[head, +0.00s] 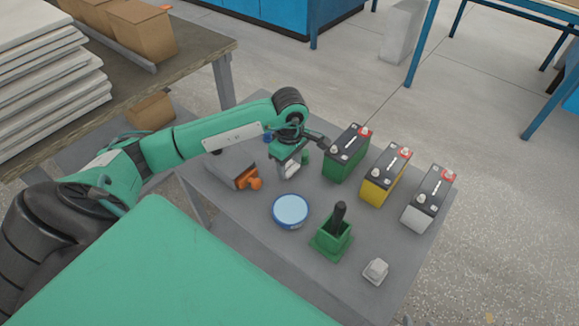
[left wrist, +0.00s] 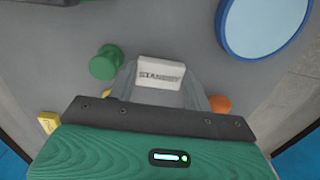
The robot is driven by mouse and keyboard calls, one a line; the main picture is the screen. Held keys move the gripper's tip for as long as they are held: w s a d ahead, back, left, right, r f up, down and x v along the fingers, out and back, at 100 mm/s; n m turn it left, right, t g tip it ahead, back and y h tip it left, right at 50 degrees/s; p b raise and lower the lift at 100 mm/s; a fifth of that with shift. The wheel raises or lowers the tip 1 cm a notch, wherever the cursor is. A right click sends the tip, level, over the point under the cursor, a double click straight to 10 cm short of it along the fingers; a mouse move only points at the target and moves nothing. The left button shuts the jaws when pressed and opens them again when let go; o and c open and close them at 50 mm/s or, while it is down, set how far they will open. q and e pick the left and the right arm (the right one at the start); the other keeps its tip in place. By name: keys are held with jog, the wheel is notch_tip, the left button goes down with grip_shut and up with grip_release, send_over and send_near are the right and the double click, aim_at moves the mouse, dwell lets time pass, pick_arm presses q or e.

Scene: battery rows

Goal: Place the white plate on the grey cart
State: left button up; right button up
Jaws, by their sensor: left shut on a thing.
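The white plate, marked STANDBY, (left wrist: 160,74) is between the fingers of my left gripper (left wrist: 163,98), which is shut on it. In the head view the left gripper (head: 289,162) is over the far left part of the grey cart (head: 342,200), with the pale plate (head: 291,171) at its fingertips. The gripper partly hides the plate there. I cannot tell whether the plate touches the cart top. My right gripper is not in view.
Green (head: 346,153), yellow (head: 384,174) and white (head: 427,199) batteries stand along the cart's far right side. A blue-rimmed round tin (head: 290,211), a green holder (head: 332,238), a small white block (head: 376,271) and an orange-knobbed object (head: 247,180) stand nearer. A green cylinder (left wrist: 105,63) is close beside the plate.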

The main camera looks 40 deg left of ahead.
aim_at(289, 168)
pick_arm(q)
jog(key=shift+f, duration=0.55)
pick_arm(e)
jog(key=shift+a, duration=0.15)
pick_arm(q)
jog(key=shift+f, duration=0.15)
jog(key=o, duration=0.7)
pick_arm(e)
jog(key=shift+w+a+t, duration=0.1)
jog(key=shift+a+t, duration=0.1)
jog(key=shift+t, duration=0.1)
pick_arm(q)
jog(key=shift+r, duration=0.2)
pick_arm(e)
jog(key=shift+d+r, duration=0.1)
pick_arm(q)
notch_tip(289, 168, up, 12)
jog(key=shift+f+p, duration=0.1)
jog(key=shift+p, duration=0.65)
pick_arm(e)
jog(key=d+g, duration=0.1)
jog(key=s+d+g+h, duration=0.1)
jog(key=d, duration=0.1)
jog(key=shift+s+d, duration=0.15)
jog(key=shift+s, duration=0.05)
